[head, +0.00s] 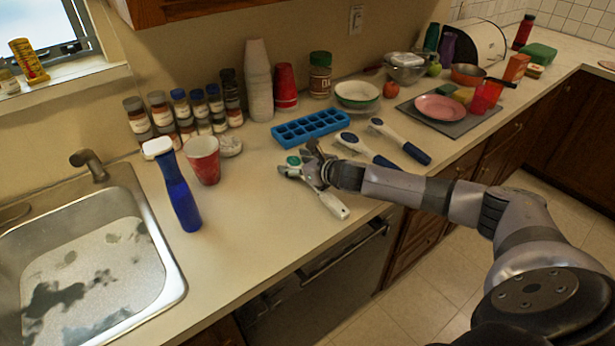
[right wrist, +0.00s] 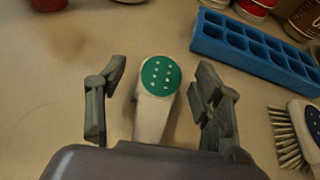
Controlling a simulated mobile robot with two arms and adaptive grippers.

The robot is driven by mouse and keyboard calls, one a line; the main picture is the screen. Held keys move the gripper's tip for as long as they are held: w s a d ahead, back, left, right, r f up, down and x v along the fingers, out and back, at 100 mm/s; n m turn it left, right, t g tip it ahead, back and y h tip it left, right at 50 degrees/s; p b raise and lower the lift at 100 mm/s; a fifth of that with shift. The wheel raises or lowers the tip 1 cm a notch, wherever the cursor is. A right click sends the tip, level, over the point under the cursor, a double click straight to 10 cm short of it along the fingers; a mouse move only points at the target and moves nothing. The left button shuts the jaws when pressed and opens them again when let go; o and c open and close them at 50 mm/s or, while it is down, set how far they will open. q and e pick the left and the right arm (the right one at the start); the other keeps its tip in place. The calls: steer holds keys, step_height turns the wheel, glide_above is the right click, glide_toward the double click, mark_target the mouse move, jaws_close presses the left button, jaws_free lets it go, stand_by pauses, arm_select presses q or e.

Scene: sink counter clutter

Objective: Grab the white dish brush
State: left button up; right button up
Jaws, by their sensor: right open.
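The white dish brush (head: 332,205) lies on the counter near its front edge, its white handle pointing toward the edge. In the right wrist view its white body with a green dotted patch (right wrist: 157,92) lies between my two fingers, with a gap on each side. My right gripper (head: 303,162) is open over the brush's green-patched end and partly hides it. Its spread fingers also show in the right wrist view (right wrist: 160,100). Whether the fingers reach down beside the brush is hard to tell. My left gripper is not in view.
Two blue-and-white brushes (head: 366,150) (head: 402,142) lie just right of my gripper. A blue ice tray (head: 312,128) sits behind it. The counter's front-left is clear.

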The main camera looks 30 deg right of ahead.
steer(key=c, duration=1.3)
